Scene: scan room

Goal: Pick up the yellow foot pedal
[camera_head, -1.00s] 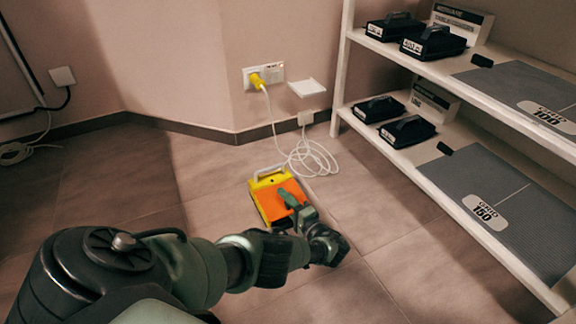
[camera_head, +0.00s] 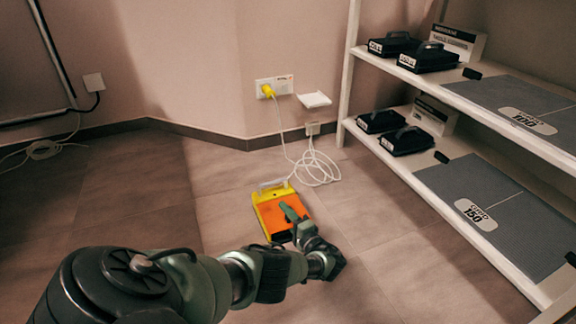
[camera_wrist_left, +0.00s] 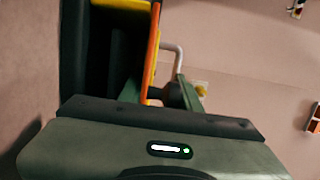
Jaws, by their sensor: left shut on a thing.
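The yellow foot pedal (camera_head: 263,219) has an orange plate and a pale handle at its far end. It is over the floor below the wall socket in the head view; I cannot tell whether it touches the floor. My left gripper (camera_head: 292,212) reaches it from the front right and is shut on it. In the left wrist view, the orange plate of the pedal (camera_wrist_left: 152,50) runs edge-on between the fingers of my left gripper (camera_wrist_left: 160,95), with its yellow edge and pale handle beyond. My arm hides the pedal's near right part. My right gripper is out of view.
A white cable (camera_head: 312,165) lies coiled behind the pedal, below a wall socket with a yellow plug (camera_head: 267,91). A white shelf (camera_head: 425,190) on the right holds black devices and grey mats.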

